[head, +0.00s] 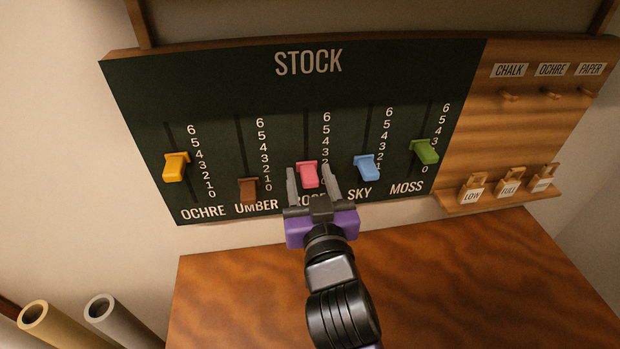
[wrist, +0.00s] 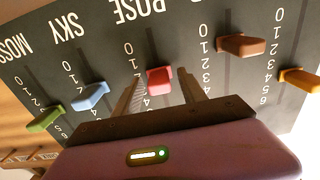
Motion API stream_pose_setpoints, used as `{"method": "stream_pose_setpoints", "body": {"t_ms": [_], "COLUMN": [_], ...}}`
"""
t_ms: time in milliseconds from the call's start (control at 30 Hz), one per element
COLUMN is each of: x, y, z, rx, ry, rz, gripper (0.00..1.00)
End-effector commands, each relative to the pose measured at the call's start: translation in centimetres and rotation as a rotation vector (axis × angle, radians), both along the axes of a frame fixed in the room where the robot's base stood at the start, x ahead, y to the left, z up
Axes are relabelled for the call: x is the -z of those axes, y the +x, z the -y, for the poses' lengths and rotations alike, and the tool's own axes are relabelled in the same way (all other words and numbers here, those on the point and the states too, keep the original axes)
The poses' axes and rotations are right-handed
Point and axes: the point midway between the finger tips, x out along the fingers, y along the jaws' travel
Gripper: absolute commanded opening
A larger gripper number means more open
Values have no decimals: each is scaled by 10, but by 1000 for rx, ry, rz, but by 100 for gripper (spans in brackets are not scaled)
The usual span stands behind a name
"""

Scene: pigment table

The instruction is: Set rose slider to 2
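The rose slider (head: 308,173) is a pink-red knob on the dark STOCK board (head: 220,95), in the middle track. It stands low on its scale, at roughly 1, though the lowest numbers are partly hidden by my gripper. My gripper (head: 310,178) is open, with one finger on each side of the rose knob. In the wrist view, which is upside down, the red knob (wrist: 159,80) sits between the two fingers (wrist: 160,90) with a visible gap on each side. The ROSE label is partly covered in the head view.
An umber slider (head: 248,189) at 0 and a blue sky slider (head: 367,167) flank my gripper. Ochre (head: 176,166) and moss (head: 425,151) sliders are further out. Small tags (head: 473,190) stand on the wooden shelf at right. The wooden table (head: 240,300) is clear.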

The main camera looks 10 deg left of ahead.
Motion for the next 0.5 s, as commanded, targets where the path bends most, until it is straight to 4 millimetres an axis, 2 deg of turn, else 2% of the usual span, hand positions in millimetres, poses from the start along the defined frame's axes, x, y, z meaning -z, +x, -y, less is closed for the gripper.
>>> {"method": "stream_pose_setpoints", "body": {"t_ms": [333,500], "x": [1,3], "y": [-3,-23], "z": [1,7], "rx": [1,0], "ry": [0,0], "rz": [-1,0], "gripper": [49,49]}}
